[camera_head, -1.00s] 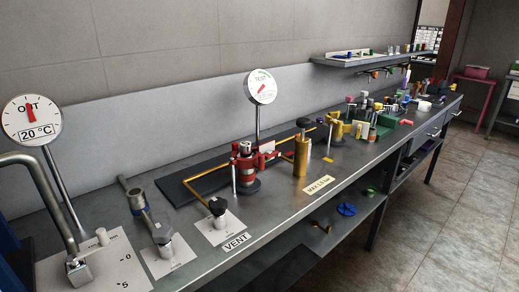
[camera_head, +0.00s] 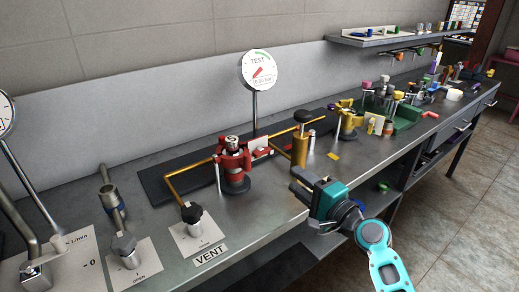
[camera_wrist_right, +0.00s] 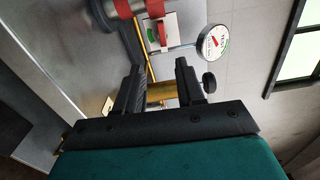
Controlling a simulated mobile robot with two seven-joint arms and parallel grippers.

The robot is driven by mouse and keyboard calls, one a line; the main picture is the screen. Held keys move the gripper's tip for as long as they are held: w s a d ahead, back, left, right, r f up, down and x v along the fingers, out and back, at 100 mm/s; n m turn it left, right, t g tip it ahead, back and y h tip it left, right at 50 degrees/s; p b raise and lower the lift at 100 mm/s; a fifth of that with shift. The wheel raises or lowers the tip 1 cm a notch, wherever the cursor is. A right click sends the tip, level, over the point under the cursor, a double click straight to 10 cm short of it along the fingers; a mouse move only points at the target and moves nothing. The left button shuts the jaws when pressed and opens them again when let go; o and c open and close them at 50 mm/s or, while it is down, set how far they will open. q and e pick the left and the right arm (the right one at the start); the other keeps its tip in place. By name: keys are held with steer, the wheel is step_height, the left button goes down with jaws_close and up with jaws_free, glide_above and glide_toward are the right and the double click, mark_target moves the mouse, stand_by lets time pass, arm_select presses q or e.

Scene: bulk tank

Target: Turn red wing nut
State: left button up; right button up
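I cannot clearly tell which red part is the wing nut. The fitting is partly cut off and blurred at the top of the right wrist view (camera_wrist_right: 122,9). My right gripper (camera_head: 294,185) is to the right of the fitting, nearer the bench's front edge and apart from it. Its two fingers (camera_wrist_right: 156,65) are spread with nothing held; a brass cylinder shows beyond the gap. My left gripper is not in view.
A brass cylinder with a black knob (camera_head: 301,145) stands right of the fitting. A TEST gauge (camera_head: 258,70) rises behind it. The VENT valve knob (camera_head: 192,211) is at front left, beside another valve (camera_head: 124,244). Several colourful parts crowd the bench at right.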

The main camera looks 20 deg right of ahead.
mark_target(265, 154)
steer(key=x, duration=1.3)
steer(key=shift+a+r, duration=0.1)
steer(key=shift+r, duration=0.2)
steer(key=shift+c, duration=0.4)
jaws_close()
